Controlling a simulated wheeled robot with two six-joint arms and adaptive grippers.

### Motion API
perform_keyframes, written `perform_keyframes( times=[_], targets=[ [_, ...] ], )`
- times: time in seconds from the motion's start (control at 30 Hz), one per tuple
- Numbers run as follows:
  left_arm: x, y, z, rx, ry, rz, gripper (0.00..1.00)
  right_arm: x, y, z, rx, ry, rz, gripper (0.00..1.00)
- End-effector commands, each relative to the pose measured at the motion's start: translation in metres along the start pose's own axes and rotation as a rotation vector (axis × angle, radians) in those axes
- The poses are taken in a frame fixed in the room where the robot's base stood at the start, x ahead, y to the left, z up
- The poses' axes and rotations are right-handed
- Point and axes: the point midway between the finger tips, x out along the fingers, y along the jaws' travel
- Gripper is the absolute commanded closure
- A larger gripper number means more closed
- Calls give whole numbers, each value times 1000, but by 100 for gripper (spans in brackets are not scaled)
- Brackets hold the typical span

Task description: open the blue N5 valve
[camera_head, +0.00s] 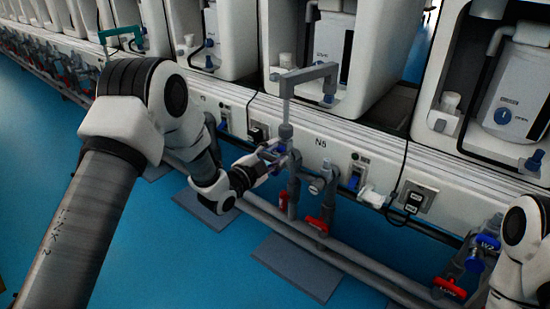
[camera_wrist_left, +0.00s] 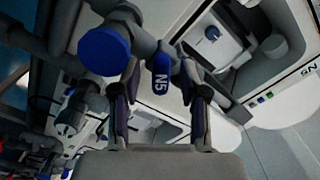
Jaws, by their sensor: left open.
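The blue N5 valve handle (camera_wrist_left: 161,75) shows in the left wrist view with its white "N5" lettering, on grey pipework. My left gripper (camera_wrist_left: 159,88) is open, with one finger on each side of the handle in that view. I cannot tell whether either finger touches it. In the head view my left gripper (camera_head: 266,160) reaches the pipes below the "N5" label, and a small blue part of the valve (camera_head: 281,149) shows at its tips, largely hidden. My right gripper is out of view; only part of my right arm shows at the right edge.
A round blue knob (camera_wrist_left: 104,50) sits on the pipe beside my left finger. Red valve handles (camera_head: 317,224) hang lower on the pipes. A grey bracket pipe (camera_head: 307,78) rises above the N5 valve. A long horizontal pipe runs near the blue floor (camera_head: 200,265), which is mostly clear.

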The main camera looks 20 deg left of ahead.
Motion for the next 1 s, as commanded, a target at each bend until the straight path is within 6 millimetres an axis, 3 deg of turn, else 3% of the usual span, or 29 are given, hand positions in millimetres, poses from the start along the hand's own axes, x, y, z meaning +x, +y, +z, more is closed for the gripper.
perform_keyframes(
  times=[0.2,0.3,0.33,0.77,1.0],
  targets=[
    [1,-1,0,0,0,-1,60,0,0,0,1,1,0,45],
    [1,-1,0,0,0,-1,95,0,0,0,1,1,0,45],
    [1,-1,0,0,0,0,100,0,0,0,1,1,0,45],
    [0,-1,-1,-29,0,0,100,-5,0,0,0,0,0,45],
    [0,-3,-2,-142,0,0,100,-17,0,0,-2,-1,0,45]
  ],
)
